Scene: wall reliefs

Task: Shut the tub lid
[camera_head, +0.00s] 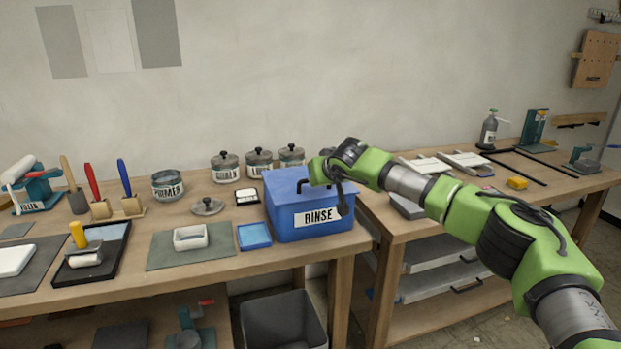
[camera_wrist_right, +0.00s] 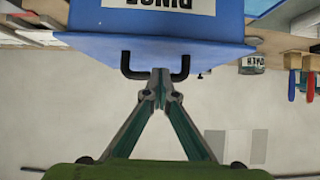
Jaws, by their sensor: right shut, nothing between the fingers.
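The blue tub (camera_head: 312,226) with the RINSE label stands at the right end of the left bench. Its blue lid (camera_head: 280,184) lies over the top; I cannot tell whether a gap is left under it. In the right wrist view the scene is upside down, and the lid (camera_wrist_right: 90,52) carries a black bar handle (camera_wrist_right: 183,70). My right gripper (camera_wrist_right: 160,82) is shut and empty, its fingertips together at the handle, touching or just short of it. In the head view my arm hides part of the lid. My left gripper is out of view.
Lidded jars (camera_head: 258,162) stand behind the tub. A blue sponge pad (camera_head: 254,236) and a white dish (camera_head: 190,238) lie left of it. A second bench (camera_head: 405,228) with trays is at the right, and a dark bin (camera_head: 283,322) stands below.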

